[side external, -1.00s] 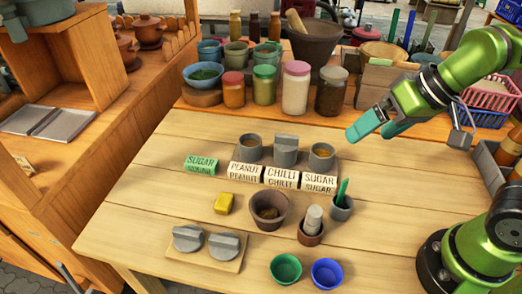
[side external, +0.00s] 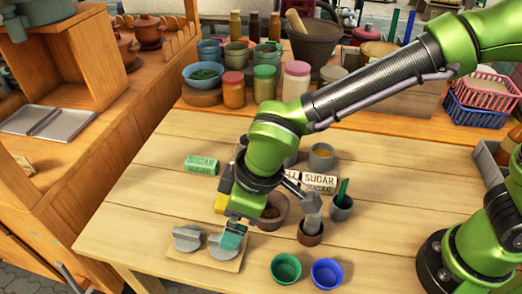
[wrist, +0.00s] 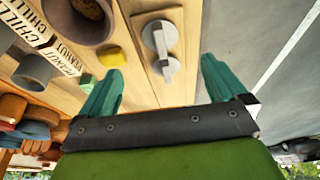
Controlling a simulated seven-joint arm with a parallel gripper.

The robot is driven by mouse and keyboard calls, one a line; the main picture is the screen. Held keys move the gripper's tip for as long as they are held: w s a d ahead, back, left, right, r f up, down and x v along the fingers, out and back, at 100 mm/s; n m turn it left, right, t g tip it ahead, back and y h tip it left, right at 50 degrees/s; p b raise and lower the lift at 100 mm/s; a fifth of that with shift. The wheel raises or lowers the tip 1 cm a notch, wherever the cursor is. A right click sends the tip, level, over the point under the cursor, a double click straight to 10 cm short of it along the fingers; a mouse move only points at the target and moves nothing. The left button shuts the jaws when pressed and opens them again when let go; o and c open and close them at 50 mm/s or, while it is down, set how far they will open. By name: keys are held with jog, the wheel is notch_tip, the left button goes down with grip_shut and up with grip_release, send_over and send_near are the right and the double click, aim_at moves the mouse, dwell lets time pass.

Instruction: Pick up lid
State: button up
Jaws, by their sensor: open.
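The left lid (side external: 187,238) is in clear view, and the right lid (side external: 216,248) is partly hidden by my gripper (side external: 231,236). In the wrist view my gripper (wrist: 162,70) has its two teal fingers spread wide with nothing held. A lid (wrist: 160,36) and a lid handle (wrist: 166,69) show between and beyond the fingers there. I cannot tell the exact height of the fingers above the lids.
A brown clay mortar bowl (side external: 274,213) stands just behind my gripper. To its right are a small pot with a pestle (side external: 311,232) and a grey cup (side external: 341,208). Green (side external: 286,268) and blue (side external: 326,273) bowls stand at the front. My arm hides several labelled pots.

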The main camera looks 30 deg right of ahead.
jog(key=x, duration=1.1)
jog(key=shift+w+a, duration=0.15)
jog(key=c, duration=1.1)
